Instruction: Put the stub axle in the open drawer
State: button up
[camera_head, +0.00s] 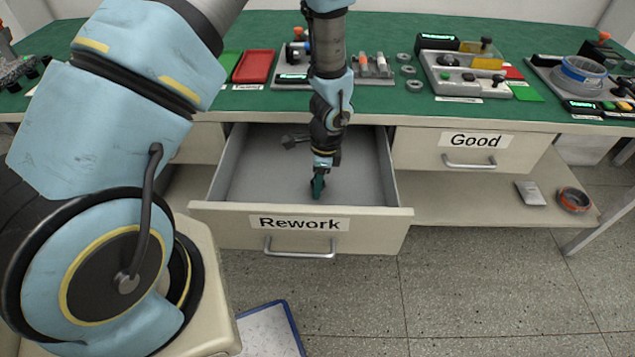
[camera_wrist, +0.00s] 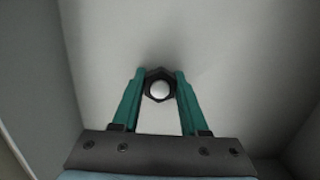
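The open drawer (camera_head: 381,175) is labelled "Rework" and is pulled out below the bench. My gripper (camera_head: 318,186) points down inside it, right of its middle. In the wrist view, the two green fingers of my gripper (camera_wrist: 160,90) are closed on both sides of the stub axle (camera_wrist: 160,90), seen end-on as a dark hexagon with a pale round centre. The pale drawer floor shows behind it. In the head view the axle is hidden by the fingers, and I cannot tell whether it touches the floor.
A small dark metal part (camera_head: 295,140) lies at the back of the open drawer. The "Good" drawer (camera_head: 420,147) at right is shut. The green bench top (camera_head: 390,95) above holds trays, rings and fixtures. Much of the drawer floor is clear.

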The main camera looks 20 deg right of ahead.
jog(key=o, duration=0.4)
jog(key=shift+r, duration=0.1)
jog(key=r, duration=0.4)
jog(key=d+r, duration=0.1)
jog(key=r, duration=0.3)
jog(key=r+b, duration=0.1)
jog(key=r, duration=0.3)
jog(key=shift+s+d, duration=0.2)
jog(key=shift+s, duration=0.1)
jog(key=w+a+r+n, duration=0.3)
jog(key=a+r+n, duration=0.25)
jog(key=a, duration=0.35)
jog(key=w+a+r+n, duration=0.35)
jog(key=a+n, duration=0.25)
jog(key=a, duration=0.2)
jog(key=s+a+r+n, duration=0.1)
jog(key=a+n, duration=0.2)
jog(key=a, duration=0.1)
jog(key=s+a+r+n+h, duration=0.1)
jog(key=a+r+n, duration=0.1)
jog(key=a+n, duration=0.2)
jog(key=s+a+r+n+t, duration=0.1)
jog(key=a+r+n, duration=0.1)
jog(key=a+n, duration=0.1)
jog(key=shift+s+a+n, duration=0.15)
jog(key=shift+s+a, duration=0.05)
jog(key=shift+a, duration=0.25)
jog(key=shift+s+a+n, duration=0.1)
jog(key=shift+s+a, duration=0.1)
jog(key=shift+a, duration=0.25)
